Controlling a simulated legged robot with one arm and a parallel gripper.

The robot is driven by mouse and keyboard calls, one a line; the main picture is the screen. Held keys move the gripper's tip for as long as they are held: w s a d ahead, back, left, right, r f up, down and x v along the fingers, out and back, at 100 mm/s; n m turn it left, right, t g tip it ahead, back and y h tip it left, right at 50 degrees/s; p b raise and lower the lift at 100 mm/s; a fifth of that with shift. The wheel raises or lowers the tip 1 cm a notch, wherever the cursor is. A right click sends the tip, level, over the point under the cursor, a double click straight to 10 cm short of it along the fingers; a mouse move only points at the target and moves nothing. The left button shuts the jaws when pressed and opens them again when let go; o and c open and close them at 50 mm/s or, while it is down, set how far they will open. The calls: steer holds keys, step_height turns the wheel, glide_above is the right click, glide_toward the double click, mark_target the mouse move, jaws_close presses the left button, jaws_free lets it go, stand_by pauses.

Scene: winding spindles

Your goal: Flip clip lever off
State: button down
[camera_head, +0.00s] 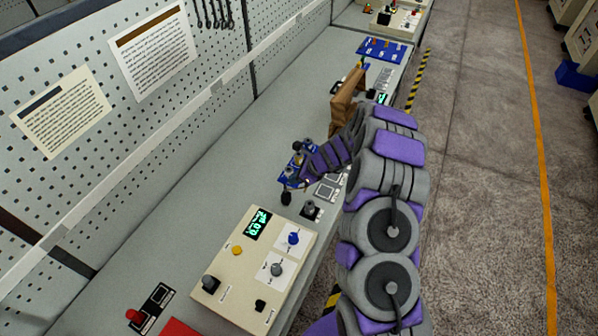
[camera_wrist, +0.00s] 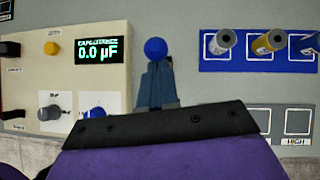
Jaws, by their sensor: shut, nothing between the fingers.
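A cream panel (camera_head: 225,262) with knobs has a display (camera_wrist: 97,51) reading 0.0 µF. A blue plate (camera_wrist: 255,66) carries cylinders at right. A grey plate with squares (camera_wrist: 285,125) lies below it. A brown object (camera_head: 345,102) stands beyond my arm. The pegboard wall (camera_head: 120,130) bounds the bench.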

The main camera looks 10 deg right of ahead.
steer(key=w+a+p, duration=0.1)
steer(key=p, duration=0.1)
steer(key=a+h+p, duration=0.1)
steer(key=p, duration=0.1)
steer(key=shift+w+a+r+g+p, duration=0.25)
steer(key=shift+w+r+g+p, duration=0.1)
steer(key=shift+r+g+p, duration=0.05)
steer(key=w+a, duration=0.1)
steer(key=w+a+p, duration=0.1)
steer(key=a, duration=0.1)
steer(key=shift+w+f, duration=0.1)
steer(key=shift+f, duration=0.2)
steer(key=shift+d, duration=0.1)
stand_by(0.5)
steer(key=d+r, duration=0.3)
steer(key=r, duration=0.9)
steer(key=shift+s+d+r, duration=0.2)
